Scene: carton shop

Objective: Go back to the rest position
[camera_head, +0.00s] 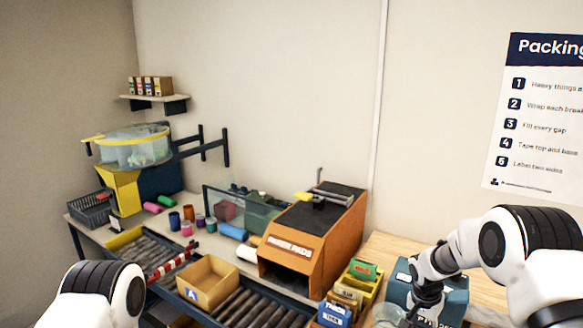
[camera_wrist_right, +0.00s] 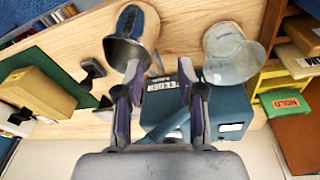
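My right gripper (camera_wrist_right: 159,72) is open in the right wrist view, its two fingers apart with nothing held between them. It hangs over a teal box (camera_wrist_right: 225,110) with white lettering on the wooden bench. In the head view my right gripper (camera_head: 428,300) is small and dark, in front of the same teal box (camera_head: 456,300), and partly hides it. Of my left arm only a white and black link shows at the bottom left of the head view. My left gripper is out of view.
A clear cup (camera_wrist_right: 232,55) and a dark blue metallic scoop-like object (camera_wrist_right: 130,35) are near my right fingers. An orange dispenser (camera_head: 310,240), yellow bin (camera_head: 361,285) and open cardboard box (camera_head: 207,282) on the roller conveyor (camera_head: 245,305) lie left of my right arm.

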